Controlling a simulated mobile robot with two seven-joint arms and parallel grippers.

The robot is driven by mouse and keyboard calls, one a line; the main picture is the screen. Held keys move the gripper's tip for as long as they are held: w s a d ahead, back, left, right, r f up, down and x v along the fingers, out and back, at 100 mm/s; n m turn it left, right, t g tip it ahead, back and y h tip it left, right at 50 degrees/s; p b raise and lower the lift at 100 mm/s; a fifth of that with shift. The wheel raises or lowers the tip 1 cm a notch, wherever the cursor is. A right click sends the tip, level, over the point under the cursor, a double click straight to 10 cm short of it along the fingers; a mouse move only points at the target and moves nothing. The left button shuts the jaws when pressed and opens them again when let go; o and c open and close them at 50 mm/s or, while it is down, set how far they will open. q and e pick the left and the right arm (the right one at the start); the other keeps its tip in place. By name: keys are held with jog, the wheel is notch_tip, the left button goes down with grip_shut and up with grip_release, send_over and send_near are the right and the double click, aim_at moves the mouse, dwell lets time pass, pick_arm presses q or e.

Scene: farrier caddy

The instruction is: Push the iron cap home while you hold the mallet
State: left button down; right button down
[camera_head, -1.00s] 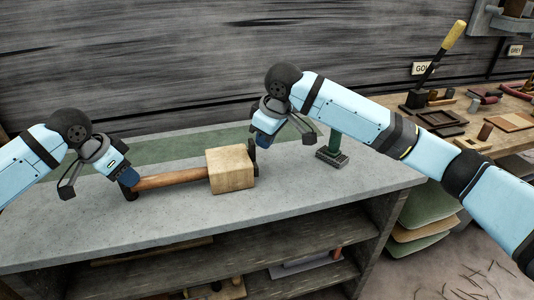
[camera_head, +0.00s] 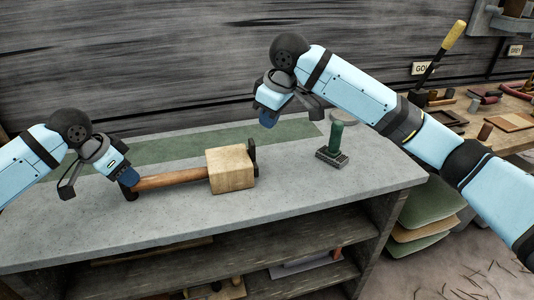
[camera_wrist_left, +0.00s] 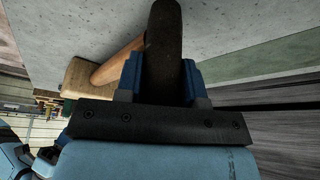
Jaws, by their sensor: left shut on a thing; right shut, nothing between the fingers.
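The mallet lies on the grey bench top, with a pale block-shaped wooden head (camera_head: 231,170) and a brown handle (camera_head: 172,179) pointing left. My left gripper (camera_head: 127,180) is shut at the handle's end, on a dark piece that also shows between the blue fingers in the left wrist view (camera_wrist_left: 165,50). A black part, apparently the iron cap (camera_head: 253,153), stands at the right end of the head. Whether it sits flush I cannot tell. My right gripper (camera_head: 267,119) is shut and empty, above and slightly right of the cap, apart from it.
A green-handled tool with a dark block base (camera_head: 334,143) stands on the bench, right of the mallet. A green strip (camera_head: 190,147) runs along the back. The bench front (camera_head: 120,245) is clear. Shelves lie below; a wooden side table (camera_head: 510,130) holds tools.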

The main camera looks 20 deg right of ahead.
pick_arm(q)
jog(key=shift+f, duration=0.2)
jog(key=c, duration=0.7)
grip_release()
jog(key=shift+o, duration=0.2)
jog(key=o, duration=0.7)
jog(key=shift+r, duration=0.1)
jog(key=shift+c, duration=0.2)
jog(key=shift+r, duration=0.15)
jog(key=shift+r+p, duration=1.4)
jog(key=shift+p, duration=1.35)
